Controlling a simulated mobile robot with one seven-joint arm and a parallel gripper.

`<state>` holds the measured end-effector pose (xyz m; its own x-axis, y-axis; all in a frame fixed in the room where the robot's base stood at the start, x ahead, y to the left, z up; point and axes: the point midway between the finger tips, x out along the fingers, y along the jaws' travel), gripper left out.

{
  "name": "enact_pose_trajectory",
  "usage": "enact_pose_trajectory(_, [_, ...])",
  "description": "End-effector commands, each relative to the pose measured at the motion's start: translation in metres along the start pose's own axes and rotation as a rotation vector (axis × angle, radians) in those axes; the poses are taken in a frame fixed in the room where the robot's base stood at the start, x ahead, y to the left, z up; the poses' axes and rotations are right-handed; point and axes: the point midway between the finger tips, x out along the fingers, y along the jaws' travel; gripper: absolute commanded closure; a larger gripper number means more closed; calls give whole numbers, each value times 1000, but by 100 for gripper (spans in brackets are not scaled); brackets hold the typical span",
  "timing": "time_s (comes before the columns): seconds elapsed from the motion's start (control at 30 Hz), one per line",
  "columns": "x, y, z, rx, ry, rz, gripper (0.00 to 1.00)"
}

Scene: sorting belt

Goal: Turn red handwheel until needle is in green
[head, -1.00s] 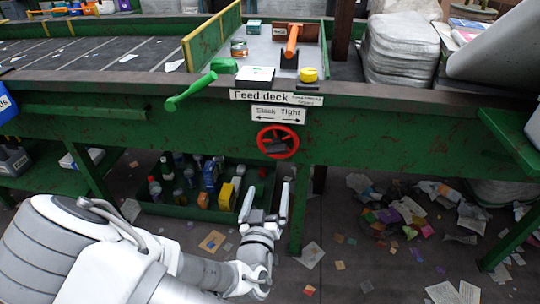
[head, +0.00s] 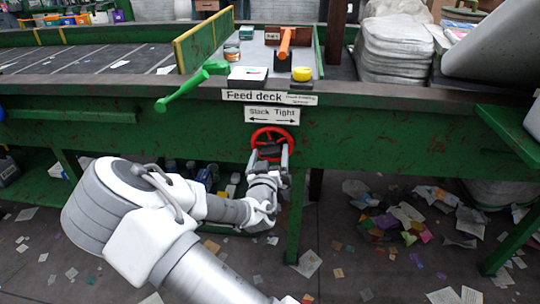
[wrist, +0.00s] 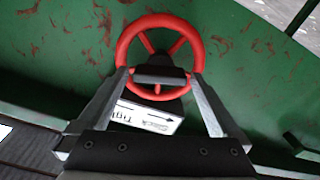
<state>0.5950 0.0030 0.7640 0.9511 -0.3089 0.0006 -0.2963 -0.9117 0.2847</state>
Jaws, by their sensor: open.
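The red handwheel (head: 273,133) is mounted on the front of the green belt frame, below the "Slack Tight" label (head: 271,115). It also shows in the wrist view (wrist: 121,45), with red spokes and a dark piece across its middle. My gripper (head: 271,156) is at the lower part of the wheel. In the wrist view my gripper (wrist: 159,80) is open, with one finger on each side of the wheel's lower half. I cannot tell whether the fingers touch the rim. No needle or green zone can be made out in either view.
A green lever (head: 186,91) sticks out at the left of the deck edge. A yellow knob (head: 302,74) and an orange handle (head: 286,43) are on the deck above. A green leg (head: 297,215) stands right of my gripper. Paper scraps (head: 410,220) litter the floor at right.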

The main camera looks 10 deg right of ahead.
Motion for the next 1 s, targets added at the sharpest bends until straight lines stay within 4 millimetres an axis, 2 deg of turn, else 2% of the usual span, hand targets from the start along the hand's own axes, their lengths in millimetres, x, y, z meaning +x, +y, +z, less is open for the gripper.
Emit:
enact_pose_trajectory(0.13, [8,0,0,-1,-1,0,0])
enact_pose_trajectory(0.4, [8,0,0,-1,-1,0,2])
enact_pose_trajectory(0.83, [8,0,0,0,-1,0,78])
enact_pose_trajectory(1.0, [8,0,0,-10,-1,0,78])
